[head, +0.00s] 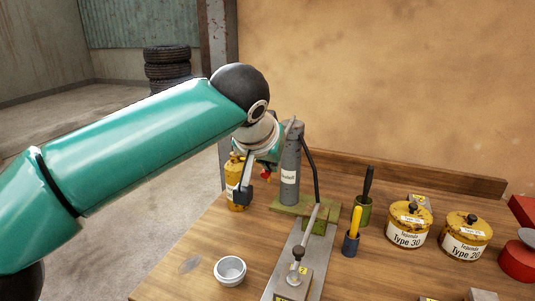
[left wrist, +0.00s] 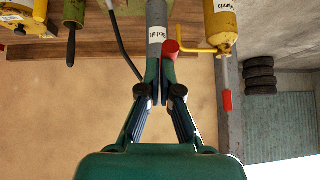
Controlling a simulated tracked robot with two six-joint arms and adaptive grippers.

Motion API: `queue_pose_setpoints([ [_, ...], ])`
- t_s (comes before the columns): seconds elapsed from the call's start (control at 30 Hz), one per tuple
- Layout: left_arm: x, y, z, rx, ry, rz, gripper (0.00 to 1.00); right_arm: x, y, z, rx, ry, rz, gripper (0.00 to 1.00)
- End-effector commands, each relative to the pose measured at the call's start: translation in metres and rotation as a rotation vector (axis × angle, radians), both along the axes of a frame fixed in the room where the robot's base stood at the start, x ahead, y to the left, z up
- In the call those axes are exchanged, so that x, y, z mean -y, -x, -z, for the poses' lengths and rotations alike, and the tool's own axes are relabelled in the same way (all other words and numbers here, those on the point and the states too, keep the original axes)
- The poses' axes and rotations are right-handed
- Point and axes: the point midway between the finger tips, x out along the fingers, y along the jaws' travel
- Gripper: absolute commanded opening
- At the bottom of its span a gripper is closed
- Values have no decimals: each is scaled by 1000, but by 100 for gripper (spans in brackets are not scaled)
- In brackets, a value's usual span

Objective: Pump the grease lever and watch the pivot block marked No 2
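The grey grease cylinder (head: 291,170) stands upright on a green base (head: 290,203), with a black hose running down beside it. It also shows in the left wrist view (left wrist: 157,15). My left gripper (left wrist: 160,75) is beside the cylinder, its fingers close together; what lies between them is unclear. A red knob (left wrist: 170,47) shows close to the fingertips. My right gripper is not in view.
A yellow oil can (head: 236,185) stands left of the cylinder.

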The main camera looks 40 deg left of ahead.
Motion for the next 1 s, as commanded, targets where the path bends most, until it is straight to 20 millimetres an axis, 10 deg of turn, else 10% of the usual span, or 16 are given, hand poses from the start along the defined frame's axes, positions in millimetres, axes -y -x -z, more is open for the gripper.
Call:
queue_pose_setpoints([
  [0.43, 20, 51, -79, 15, 0, 3, 0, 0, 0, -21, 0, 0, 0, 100],
  [1.0, 23, 62, -92, 13, 0, 0, 0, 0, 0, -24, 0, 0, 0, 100],
])
